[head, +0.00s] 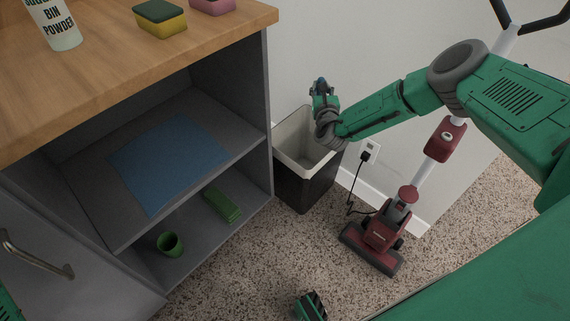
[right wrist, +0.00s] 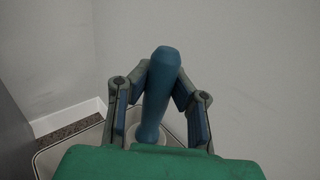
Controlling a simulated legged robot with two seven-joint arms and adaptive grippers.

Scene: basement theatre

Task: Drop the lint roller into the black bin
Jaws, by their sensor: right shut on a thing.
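The black bin (head: 304,188) stands on the carpet against the wall, right of the cabinet. It has a pale inside and an open top. My right gripper (head: 322,88) is over the bin's far side, above the rim. In the right wrist view my right gripper (right wrist: 160,95) is shut on the blue lint roller (right wrist: 160,80), with a finger on each side of its blue length. Part of the bin's rim (right wrist: 70,150) shows below it. In the head view the roller is mostly hidden by the gripper.
The grey cabinet (head: 268,110) with a wooden top (head: 110,75) stands close to the bin's left. A red vacuum cleaner (head: 380,232) stands right of the bin, near a plugged-in cord (head: 367,155). The speckled carpet (head: 265,255) in front is largely clear.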

